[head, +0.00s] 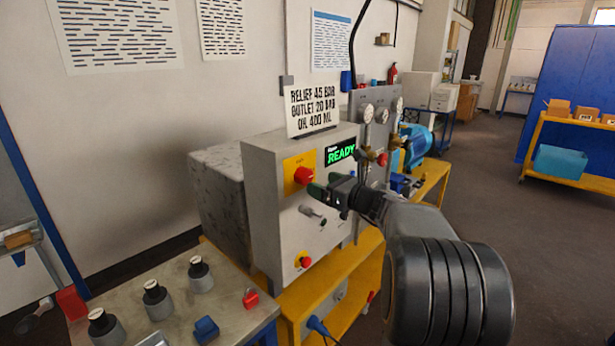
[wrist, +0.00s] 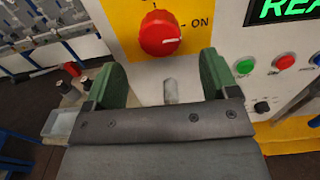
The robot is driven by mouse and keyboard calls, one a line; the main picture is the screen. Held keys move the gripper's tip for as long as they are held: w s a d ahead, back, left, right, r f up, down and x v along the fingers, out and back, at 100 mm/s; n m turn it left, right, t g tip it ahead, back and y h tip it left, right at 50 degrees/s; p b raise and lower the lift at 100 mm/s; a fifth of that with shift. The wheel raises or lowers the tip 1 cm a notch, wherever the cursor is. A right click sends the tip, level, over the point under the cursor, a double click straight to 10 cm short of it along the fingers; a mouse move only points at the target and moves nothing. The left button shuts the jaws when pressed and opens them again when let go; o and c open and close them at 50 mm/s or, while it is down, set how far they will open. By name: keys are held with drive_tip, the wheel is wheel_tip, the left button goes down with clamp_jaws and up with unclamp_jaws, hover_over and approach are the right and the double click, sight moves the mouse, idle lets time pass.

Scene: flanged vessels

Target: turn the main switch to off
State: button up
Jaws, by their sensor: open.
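The main switch is a round red knob on a yellow plate on the front of a grey cabinet; it shows in the head view (head: 303,175) and in the wrist view (wrist: 160,33). In the wrist view its white mark points right, toward the printed ON. My gripper has two green fingers, seen in the wrist view (wrist: 164,76) and in the head view (head: 326,190). The fingers are open and apart, with nothing held. The knob lies beyond the fingertips, roughly centred between them, and does not appear to be touched.
A grey lever (head: 312,213) sticks out below the switch. A bench (head: 232,300) with several vessels stands in front left.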

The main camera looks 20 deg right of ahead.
sight(308, 178)
drive_tip(key=shift+p+x, duration=0.45)
drive_tip(key=shift+x, duration=2.7)
drive_tip(key=c, duration=0.9)
drive_tip(key=shift+f, duration=0.1)
